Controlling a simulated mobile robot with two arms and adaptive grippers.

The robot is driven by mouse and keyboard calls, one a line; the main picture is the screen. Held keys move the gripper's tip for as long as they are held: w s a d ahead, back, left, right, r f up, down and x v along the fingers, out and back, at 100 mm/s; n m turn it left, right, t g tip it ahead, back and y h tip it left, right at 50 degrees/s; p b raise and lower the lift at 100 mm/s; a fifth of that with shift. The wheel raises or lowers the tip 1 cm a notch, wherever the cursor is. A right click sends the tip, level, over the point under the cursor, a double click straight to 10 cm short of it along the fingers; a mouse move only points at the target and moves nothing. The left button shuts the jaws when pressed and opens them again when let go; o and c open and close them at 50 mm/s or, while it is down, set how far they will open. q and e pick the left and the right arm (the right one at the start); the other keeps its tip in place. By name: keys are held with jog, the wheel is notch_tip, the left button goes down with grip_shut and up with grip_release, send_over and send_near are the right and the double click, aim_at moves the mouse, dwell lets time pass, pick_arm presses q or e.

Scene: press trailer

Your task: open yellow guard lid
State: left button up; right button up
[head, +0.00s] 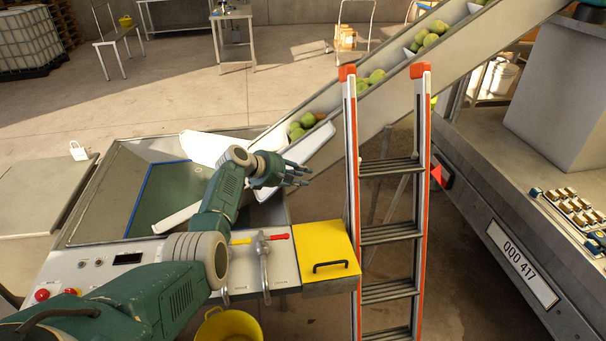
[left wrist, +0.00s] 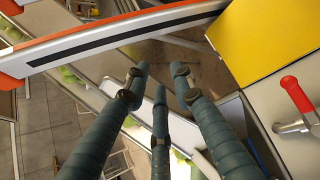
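The yellow guard lid (head: 318,244) lies flat and shut on the right end of the machine's counter. Its black bar handle (head: 330,266) is near the front edge. Part of the lid also shows at the top right of the left wrist view (left wrist: 265,32). My left gripper (head: 296,174) is in the air behind and above the lid, apart from it. Its three fingers are spread and empty; in the left wrist view (left wrist: 158,82) they point toward the ladder rail. My right gripper is not in view.
A stepladder with orange rails (head: 424,170) stands just right of the lid. Levers with a red handle (head: 277,237) and a yellow handle (head: 241,241) are left of it. A fruit conveyor (head: 390,92) rises behind. A yellow bucket (head: 230,327) stands below the counter.

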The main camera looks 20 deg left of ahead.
pick_arm(q)
jog(key=v, duration=0.3)
jog(key=shift+w+a+r, duration=0.1)
jog(key=shift+a+r, duration=0.1)
jog(key=shift+r, duration=0.1)
dwell(0.3)
jog(key=v, duration=1.2)
dwell(0.3)
